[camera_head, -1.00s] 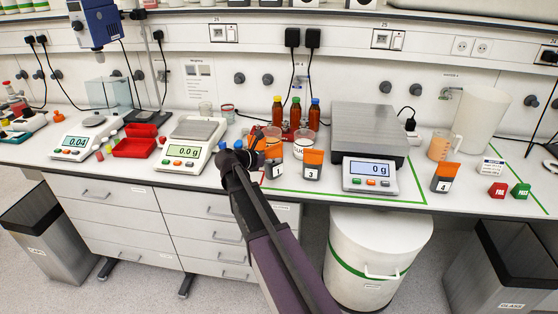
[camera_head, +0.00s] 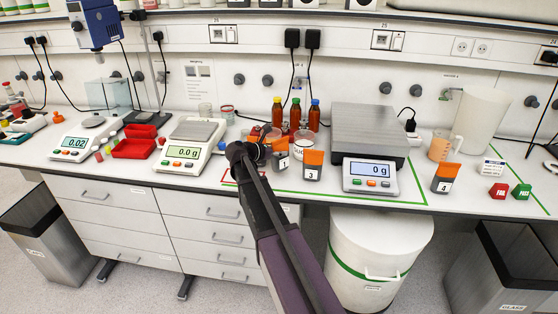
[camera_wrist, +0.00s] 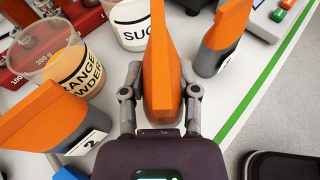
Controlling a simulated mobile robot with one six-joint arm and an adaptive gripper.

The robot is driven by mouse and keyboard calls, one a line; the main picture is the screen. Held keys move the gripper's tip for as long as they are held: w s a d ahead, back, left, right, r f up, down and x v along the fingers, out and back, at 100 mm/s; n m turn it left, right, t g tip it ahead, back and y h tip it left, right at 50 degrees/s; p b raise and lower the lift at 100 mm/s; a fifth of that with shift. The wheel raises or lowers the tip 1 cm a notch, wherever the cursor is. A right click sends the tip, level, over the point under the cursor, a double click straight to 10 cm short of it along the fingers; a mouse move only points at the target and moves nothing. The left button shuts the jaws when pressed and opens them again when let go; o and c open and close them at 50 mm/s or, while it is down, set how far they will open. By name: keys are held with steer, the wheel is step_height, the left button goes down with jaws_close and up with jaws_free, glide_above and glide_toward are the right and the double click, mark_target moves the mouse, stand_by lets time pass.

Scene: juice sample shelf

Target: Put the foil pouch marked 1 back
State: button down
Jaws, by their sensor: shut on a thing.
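The foil pouch marked 1 (camera_head: 283,157) is orange and grey. It is upright at the bench front, left of the pouch marked 3 (camera_head: 313,164). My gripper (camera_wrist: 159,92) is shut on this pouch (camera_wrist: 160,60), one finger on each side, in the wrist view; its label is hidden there. In the head view my gripper (camera_head: 264,152) reaches it from the left. The pouch marked 2 (camera_wrist: 45,115) is close on the left in the wrist view, and the pouch marked 3 (camera_wrist: 221,38) is on the right. I cannot tell whether the held pouch touches the bench.
The sugar beaker (camera_head: 304,150) and orange powder beaker (camera_wrist: 58,62) stand close by. Brown bottles (camera_head: 296,113) are behind. A scale (camera_head: 369,176) and pouch 4 (camera_head: 446,177) are to the right.

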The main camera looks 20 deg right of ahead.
mark_target(279, 158)
steer(key=shift+s+a+f+b, duration=0.1)
steer(key=shift+f+b, duration=1.25)
steer(key=shift+f, duration=0.3)
steer(key=shift+f, duration=0.15)
steer(key=shift+c, duration=1.7)
jaws_free()
steer(key=shift+r, duration=0.2)
steer(key=shift+a+r, duration=0.1)
steer(key=shift+a, duration=0.1)
steer(key=p+v, duration=0.4)
steer(key=v, duration=0.7)
steer(key=shift+a, duration=0.25)
steer(key=shift+s+r, duration=0.1)
